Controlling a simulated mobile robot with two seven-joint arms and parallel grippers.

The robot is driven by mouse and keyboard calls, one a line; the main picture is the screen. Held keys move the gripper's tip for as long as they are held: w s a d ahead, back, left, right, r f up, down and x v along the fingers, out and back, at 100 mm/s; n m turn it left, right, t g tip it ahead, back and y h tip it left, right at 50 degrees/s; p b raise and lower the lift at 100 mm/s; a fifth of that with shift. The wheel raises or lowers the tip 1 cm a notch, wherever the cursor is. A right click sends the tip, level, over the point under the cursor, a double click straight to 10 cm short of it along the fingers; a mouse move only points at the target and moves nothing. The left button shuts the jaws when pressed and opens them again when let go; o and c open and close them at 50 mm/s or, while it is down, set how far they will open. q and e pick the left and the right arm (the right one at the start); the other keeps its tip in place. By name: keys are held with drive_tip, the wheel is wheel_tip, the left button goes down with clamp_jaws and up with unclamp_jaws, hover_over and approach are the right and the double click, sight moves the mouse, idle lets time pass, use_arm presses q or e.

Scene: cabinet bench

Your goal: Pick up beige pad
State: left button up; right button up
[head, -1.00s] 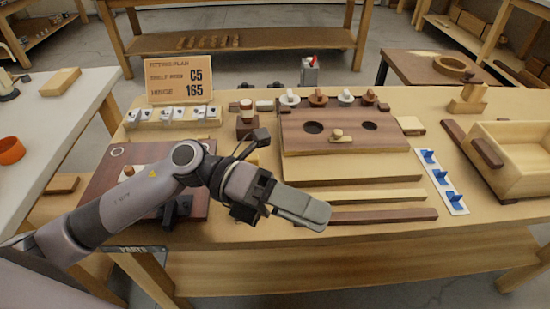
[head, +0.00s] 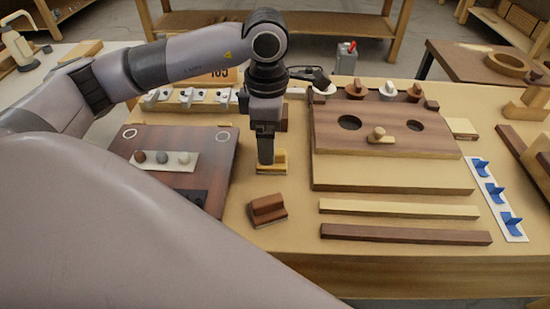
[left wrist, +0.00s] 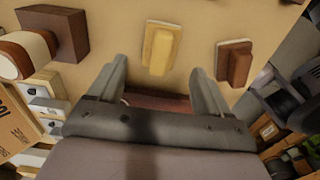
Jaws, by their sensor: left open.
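The beige pad (head: 274,168), a small yellowish block with a raised grip bar, lies on the bench left of the large brown board. It also shows in the left wrist view (left wrist: 160,50), beyond and between the fingertips. My left gripper (head: 266,163) points down just above the pad and hides part of it. In the left wrist view its two fingers (left wrist: 159,68) are spread apart with nothing between them. They look clear of the pad. My right gripper is not in view.
A red-brown pad (head: 267,209) lies close in front of the beige one and also shows in the left wrist view (left wrist: 236,64). A dark board (head: 215,150) lies to the left. The board with holes (head: 390,150) stands to the right, with two strips (head: 400,235) before it.

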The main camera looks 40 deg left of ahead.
use_arm(q)
drive_tip(key=f, duration=0.4)
drive_tip(key=shift+w+d+f, duration=0.25)
drive_tip(key=shift+f, duration=0.1)
drive_tip(key=c, duration=1.1)
drive_tip(key=shift+c, duration=0.2)
drive_tip(key=shift+r, duration=0.1)
wheel_tip(320, 180, up, 20)
drive_tip(key=p, duration=0.2)
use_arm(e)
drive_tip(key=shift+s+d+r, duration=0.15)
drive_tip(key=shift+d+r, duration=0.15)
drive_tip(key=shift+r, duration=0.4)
